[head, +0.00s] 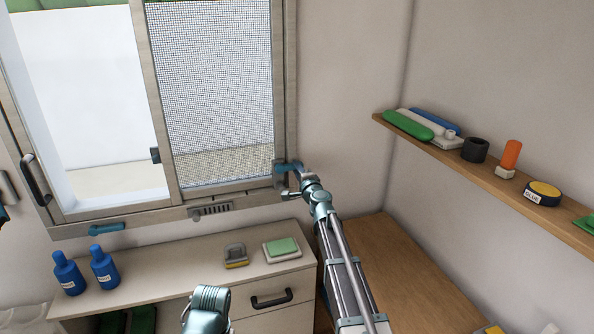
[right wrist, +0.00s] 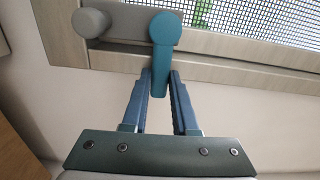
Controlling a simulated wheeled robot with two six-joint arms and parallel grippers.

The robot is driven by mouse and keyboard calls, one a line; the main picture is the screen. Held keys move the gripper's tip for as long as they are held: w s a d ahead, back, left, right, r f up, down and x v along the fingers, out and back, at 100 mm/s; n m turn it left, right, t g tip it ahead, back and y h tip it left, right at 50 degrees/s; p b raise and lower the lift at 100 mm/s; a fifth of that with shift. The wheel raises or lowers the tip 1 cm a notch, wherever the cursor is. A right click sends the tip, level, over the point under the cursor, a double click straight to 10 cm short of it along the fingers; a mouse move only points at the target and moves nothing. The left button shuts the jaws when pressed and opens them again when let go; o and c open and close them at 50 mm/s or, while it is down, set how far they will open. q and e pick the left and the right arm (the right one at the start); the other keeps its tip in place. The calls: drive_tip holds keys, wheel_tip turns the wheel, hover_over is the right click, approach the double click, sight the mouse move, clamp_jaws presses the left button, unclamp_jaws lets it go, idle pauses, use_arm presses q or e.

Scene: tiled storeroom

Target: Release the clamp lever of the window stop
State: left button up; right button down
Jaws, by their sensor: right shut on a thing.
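The teal clamp lever (right wrist: 165,52) has a round head and a straight tail hanging down in the right wrist view. It sits on a grey bar with a round knob (right wrist: 91,23), at the lower edge of the window frame (right wrist: 230,50). My right gripper (right wrist: 160,78) is shut on the lever's tail, one finger on each side. In the head view my right gripper (head: 290,178) is at the lower right corner of the window (head: 222,90), where the teal lever is partly hidden by it.
A cabinet with two blue bottles (head: 69,272) (head: 104,266), a grey-yellow item (head: 236,255) and a green-topped block (head: 281,248) stands below the window. A loaded wooden shelf (head: 480,174) runs along the right wall. A brown wooden top (head: 430,270) lies below it.

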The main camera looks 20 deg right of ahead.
sight(289, 155)
drive_tip(key=r+n+p, duration=0.1)
drive_tip(key=n, duration=0.2)
drive_tip(key=r+n+p, duration=0.1)
drive_tip(key=n, duration=0.1)
drive_tip(key=shift+a+r+p, duration=0.35)
drive_tip(key=n, duration=0.2)
drive_tip(key=a+r+n+p, duration=0.1)
drive_tip(key=shift+r+n, duration=0.1)
drive_tip(key=shift+n, duration=0.3)
drive_tip(key=shift+s+a+r+n+p, duration=0.15)
drive_tip(key=shift+a+n+p, duration=0.1)
drive_tip(key=shift+n, duration=0.4)
drive_tip(key=shift+w+a+r+n+p, duration=0.15)
drive_tip(key=shift+a+n, duration=0.1)
drive_tip(key=shift+n, duration=0.4)
drive_tip(key=shift+s, duration=0.1)
drive_tip(key=c, duration=0.7)
unclamp_jaws()
drive_tip(key=s, duration=1.3)
drive_tip(key=shift+s+d, duration=0.2)
drive_tip(key=shift+s, duration=0.2)
